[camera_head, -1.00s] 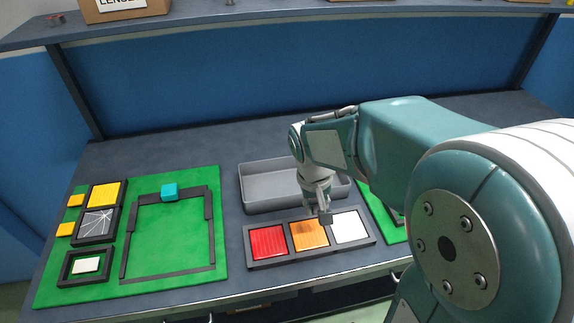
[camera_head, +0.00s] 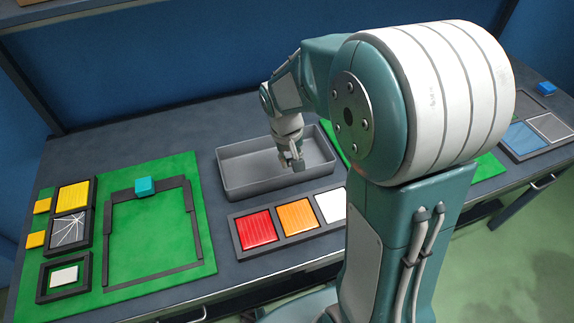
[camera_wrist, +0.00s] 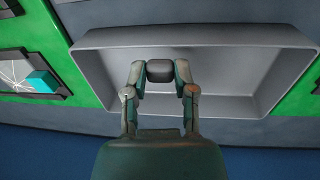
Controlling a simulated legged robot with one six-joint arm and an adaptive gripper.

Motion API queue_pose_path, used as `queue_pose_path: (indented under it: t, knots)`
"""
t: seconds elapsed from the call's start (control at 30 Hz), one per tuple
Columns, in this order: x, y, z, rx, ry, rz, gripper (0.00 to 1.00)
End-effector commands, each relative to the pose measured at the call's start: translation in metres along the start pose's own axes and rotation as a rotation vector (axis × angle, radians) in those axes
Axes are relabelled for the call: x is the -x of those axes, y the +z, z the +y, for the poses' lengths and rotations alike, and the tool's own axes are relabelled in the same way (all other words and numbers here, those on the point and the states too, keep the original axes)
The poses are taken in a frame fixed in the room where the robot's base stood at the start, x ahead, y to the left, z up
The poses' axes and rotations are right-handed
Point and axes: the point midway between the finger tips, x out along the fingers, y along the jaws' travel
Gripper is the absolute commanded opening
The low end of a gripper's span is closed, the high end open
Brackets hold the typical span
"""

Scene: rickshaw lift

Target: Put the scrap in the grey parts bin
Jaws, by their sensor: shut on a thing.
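The grey parts bin (camera_head: 236,186) is an open, shallow tray at the back middle of the bench, and it looks empty inside. My gripper (camera_head: 292,165) points down over the right part of the bin. In the wrist view my gripper (camera_wrist: 160,72) is shut on a small dark grey block, the scrap (camera_wrist: 160,70), held between its two fingertips. The bin (camera_wrist: 215,105) lies behind the block in that view. I cannot tell how high the scrap is above the bin's floor.
A black tray of red, orange and white tiles (camera_head: 235,240) stands in front of the bin. A green mat (camera_head: 160,270) at left carries a black frame, a teal cube (camera_head: 146,185), yellow pieces and a cracked tile (camera_head: 69,229). A blue-and-grey tile tray (camera_head: 520,136) is at far right.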

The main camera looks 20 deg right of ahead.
Motion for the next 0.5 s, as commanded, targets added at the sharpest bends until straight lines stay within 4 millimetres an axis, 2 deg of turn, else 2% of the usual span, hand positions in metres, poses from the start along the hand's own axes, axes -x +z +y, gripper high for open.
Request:
queue_pose_path:
  t: [0.03,0.2,0.5]
  knots:
    - [-0.011,-0.006,0.0,0.0,0.0,-0.007,0.21]
    - [-0.036,-0.026,-0.001,0.001,0.0,-0.006,0.21]
    - [-0.056,-0.043,-0.002,0.001,0.0,-0.003,0.21]
